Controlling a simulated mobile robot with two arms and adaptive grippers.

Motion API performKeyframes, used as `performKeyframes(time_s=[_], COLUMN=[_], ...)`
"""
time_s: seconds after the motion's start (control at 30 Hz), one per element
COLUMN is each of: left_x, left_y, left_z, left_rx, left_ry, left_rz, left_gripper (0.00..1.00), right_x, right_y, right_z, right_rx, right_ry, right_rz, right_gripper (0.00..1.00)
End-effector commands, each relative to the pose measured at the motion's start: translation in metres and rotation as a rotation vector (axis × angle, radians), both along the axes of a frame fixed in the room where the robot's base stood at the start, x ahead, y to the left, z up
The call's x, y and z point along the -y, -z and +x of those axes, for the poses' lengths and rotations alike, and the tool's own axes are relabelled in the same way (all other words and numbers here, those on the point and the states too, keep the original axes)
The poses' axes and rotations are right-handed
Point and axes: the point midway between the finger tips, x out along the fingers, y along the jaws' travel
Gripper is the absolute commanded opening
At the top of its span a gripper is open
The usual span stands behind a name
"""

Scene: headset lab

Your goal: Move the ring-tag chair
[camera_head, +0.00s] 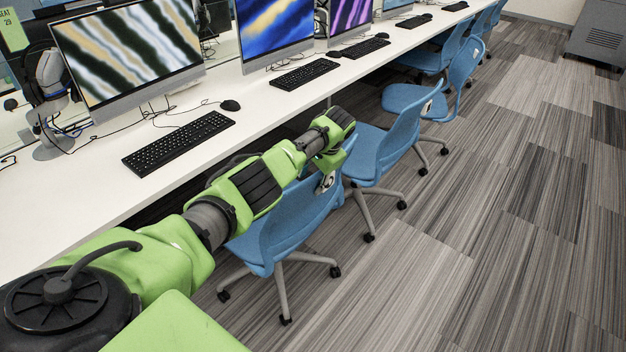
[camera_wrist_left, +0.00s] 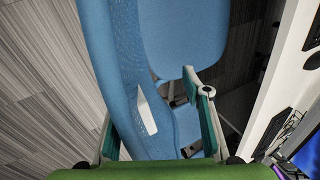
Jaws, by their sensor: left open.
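My left gripper (camera_head: 334,160) reaches over the top of the nearest blue chair's back (camera_head: 295,215) in the head view. In the left wrist view the gripper (camera_wrist_left: 152,104) is open, its two teal fingers on either side of a blue chair back (camera_wrist_left: 118,70). A white tag (camera_wrist_left: 147,110) stands on that back between the fingers. In the head view a white tag with a dark mark (camera_head: 326,183) shows just below the gripper. I cannot tell which mark is a ring. My right gripper is out of view.
A long white desk (camera_head: 75,195) with monitors and keyboards (camera_head: 178,142) runs along the left, beside the arm. Several more blue chairs (camera_head: 462,65) line its edge. The striped carpet (camera_head: 520,230) to the right is clear. A grey cabinet (camera_head: 598,38) stands at the far right.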

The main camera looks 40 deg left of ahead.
Motion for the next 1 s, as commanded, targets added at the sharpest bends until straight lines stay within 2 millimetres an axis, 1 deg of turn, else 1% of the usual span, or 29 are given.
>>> performKeyframes(time_s=[0.13,0.23,0.3,0.47,0.67,0.7,0.9,1.0], left_x=[0.000,0.000,0.001,0.003,0.012,0.015,0.030,0.036], left_y=[0.000,0.000,0.000,-0.006,-0.030,-0.039,-0.079,-0.094], left_z=[0.000,0.000,0.000,0.000,-0.002,-0.002,-0.005,-0.007], left_rx=[0.000,0.000,0.000,0.000,0.002,0.004,0.004,0.002], left_ry=[-0.001,-0.001,-0.001,-0.001,0.001,0.002,0.001,0.000], left_rz=[-0.002,-0.003,-0.003,-0.004,-0.004,-0.004,-0.003,-0.002], left_gripper=[0.49,0.49,0.49,0.49,0.49,0.49,0.49,0.49], right_x=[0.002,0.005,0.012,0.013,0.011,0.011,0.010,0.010], right_y=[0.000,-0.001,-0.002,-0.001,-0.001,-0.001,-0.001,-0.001], right_z=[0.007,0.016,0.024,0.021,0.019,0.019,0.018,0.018], right_rx=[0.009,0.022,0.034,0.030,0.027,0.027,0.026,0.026], right_ry=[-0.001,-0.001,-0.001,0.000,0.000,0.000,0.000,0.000], right_rz=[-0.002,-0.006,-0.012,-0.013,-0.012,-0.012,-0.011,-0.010], right_gripper=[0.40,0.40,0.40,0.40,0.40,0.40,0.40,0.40])
